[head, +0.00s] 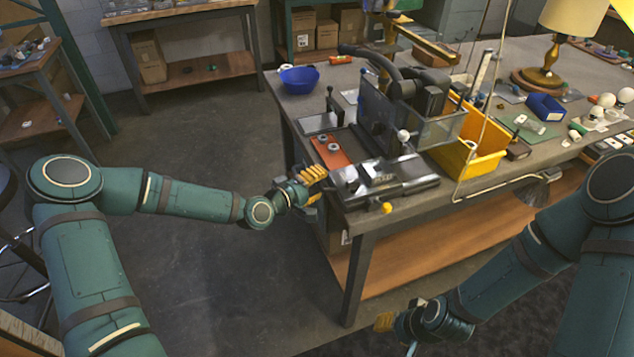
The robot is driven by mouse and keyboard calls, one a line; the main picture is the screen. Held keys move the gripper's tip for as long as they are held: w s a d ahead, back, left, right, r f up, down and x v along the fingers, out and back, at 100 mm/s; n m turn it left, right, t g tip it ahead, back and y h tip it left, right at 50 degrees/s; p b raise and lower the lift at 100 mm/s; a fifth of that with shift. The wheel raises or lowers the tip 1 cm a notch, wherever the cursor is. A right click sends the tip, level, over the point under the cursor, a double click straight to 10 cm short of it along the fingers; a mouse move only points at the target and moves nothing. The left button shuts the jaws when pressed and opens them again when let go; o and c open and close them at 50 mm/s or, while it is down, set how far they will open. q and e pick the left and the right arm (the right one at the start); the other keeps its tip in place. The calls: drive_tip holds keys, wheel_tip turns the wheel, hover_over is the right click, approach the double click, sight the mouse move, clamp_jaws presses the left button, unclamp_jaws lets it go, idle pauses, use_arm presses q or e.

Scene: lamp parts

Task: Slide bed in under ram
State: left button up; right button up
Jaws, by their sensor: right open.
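A bench press (415,110) with a dark upper body and clear guard stands near the table's left end. The ram itself is hidden or too small to make out behind the guard. A red-orange plate (341,161) with two grey round parts on it lies at the press's left, outside the guard; it appears to be the bed. A grey metal slide assembly (405,190) lies in front. My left gripper (314,174), with yellow fingers, is at the table's left edge beside the plate; contact and finger gap are unclear. My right gripper (386,321) is open, low in front of the table.
A yellow bin (485,150) stands right of the press. A blue bowl (299,79) sits at the table's back left corner. A yellow knob (387,208) sticks out at the front edge. A lamp (545,75) and bulbs stand farther right. Floor left of the table is clear.

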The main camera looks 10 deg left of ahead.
use_arm(q)
drive_tip(key=v, duration=1.2)
